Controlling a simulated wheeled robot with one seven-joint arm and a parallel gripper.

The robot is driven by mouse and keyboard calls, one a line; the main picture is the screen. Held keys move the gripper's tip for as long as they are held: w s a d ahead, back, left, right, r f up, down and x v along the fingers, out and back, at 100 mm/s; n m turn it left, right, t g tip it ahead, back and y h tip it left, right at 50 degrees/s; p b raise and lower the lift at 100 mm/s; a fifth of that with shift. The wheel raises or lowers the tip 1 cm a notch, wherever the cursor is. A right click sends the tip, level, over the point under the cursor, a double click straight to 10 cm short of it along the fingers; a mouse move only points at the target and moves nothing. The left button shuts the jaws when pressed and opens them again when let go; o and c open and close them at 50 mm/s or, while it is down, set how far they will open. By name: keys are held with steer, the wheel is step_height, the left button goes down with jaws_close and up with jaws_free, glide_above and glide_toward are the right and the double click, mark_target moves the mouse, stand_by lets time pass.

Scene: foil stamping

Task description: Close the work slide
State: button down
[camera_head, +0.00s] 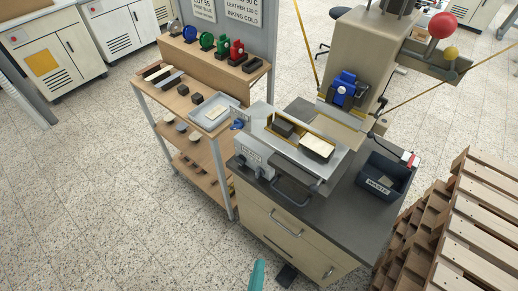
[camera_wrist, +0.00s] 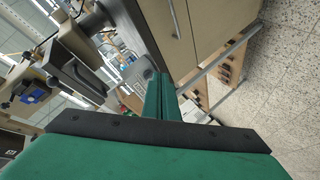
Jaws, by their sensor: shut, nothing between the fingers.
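The work slide (camera_head: 318,168) is a pale metal plate on the stamping press (camera_head: 358,65), sticking out toward the front of the bench. A dark block (camera_head: 283,128) and a cream piece in a dark holder (camera_head: 317,147) are on the press's bed area. A dark U-shaped handle (camera_head: 290,198) hangs at the slide's front edge. My gripper's teal fingers (camera_head: 257,274) show at the bottom of the head view, in front of the cabinet and apart from the handle. In the wrist view the fingers (camera_wrist: 161,95) are together and empty.
The press stands on a dark bench top (camera_head: 352,225) above a drawer cabinet (camera_head: 285,228). A waste bin (camera_head: 384,178) is at the right of the bench. A wooden shelf (camera_head: 190,135) with tools stands left, pallets (camera_head: 480,225) right. The floor at lower left is clear.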

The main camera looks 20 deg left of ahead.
mark_target(291, 117)
steer(key=w+a+r+n+h, duration=0.2)
steer(key=w+a+r+n, duration=0.2)
steer(key=w+a+n, duration=0.75)
steer(key=w+a+r+n+t+h, duration=0.1)
steer(key=a+r+n+t+h, duration=0.15)
steer(key=r+n, duration=0.4)
steer(key=w+a+r+n+t+h, duration=0.1)
steer(key=w+r+n+h, duration=0.2)
steer(key=r, duration=0.6)
steer(key=shift+h, duration=0.45)
steer(key=x, duration=1.2)
steer(key=shift+w+d+f, duration=0.2)
steer(key=shift+w+d, duration=0.1)
steer(key=shift+d, duration=0.05)
steer(key=shift+w, duration=0.1)
steer(key=x, duration=1.7)
steer(key=shift+f, duration=0.15)
steer(key=shift+w+d, duration=0.15)
steer(key=shift+w, duration=0.05)
steer(key=shift+r, duration=0.2)
